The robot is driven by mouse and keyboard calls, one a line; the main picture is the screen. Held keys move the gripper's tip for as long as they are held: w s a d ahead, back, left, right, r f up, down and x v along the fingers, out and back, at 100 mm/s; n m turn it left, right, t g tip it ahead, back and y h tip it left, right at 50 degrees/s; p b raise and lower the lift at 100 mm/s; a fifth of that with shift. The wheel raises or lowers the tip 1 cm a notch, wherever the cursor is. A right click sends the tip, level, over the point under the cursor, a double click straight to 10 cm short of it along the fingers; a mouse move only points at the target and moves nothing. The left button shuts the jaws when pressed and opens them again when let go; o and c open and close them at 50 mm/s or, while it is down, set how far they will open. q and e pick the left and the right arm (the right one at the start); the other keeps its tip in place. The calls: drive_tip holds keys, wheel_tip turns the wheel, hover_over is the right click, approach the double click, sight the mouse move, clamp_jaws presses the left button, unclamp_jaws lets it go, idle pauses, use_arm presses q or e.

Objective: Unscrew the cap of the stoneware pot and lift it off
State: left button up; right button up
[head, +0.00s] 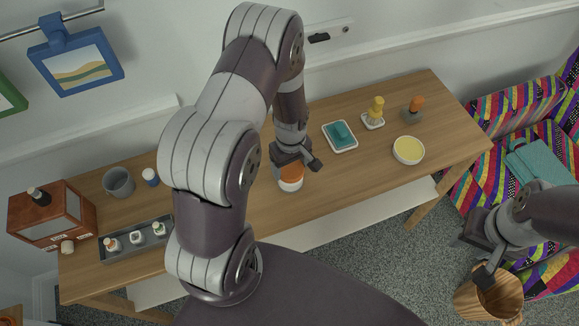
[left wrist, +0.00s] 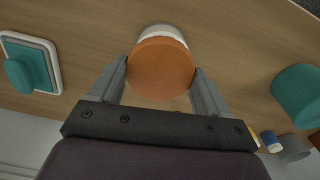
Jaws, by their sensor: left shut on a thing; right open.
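The stoneware pot (head: 290,187) stands upright on the wooden table, near the middle, with a white body and a wide orange cap (head: 292,172). My left gripper (head: 296,164) reaches down to it from above and is shut on the orange cap. In the left wrist view the two fingers sit on either side of the orange cap (left wrist: 160,68), and a strip of the white pot (left wrist: 163,31) shows beyond it. The cap still appears to sit on the pot. My right gripper (head: 474,262) is open and empty, off the table's right side, above a wooden bin.
Left are a grey tray (head: 150,250), a grey cup (head: 118,182) and a wooden box (head: 50,213). A teal cylinder (left wrist: 298,95) is near the pot.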

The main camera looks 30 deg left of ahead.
sight(290, 168)
use_arm(q)
drive_tip(key=shift+r+p, duration=0.3)
drive_tip(key=shift+r, duration=0.15)
wheel_tip(290, 168, up, 4)
drive_tip(key=p, duration=0.4)
drive_tip(key=shift+r, duration=0.15)
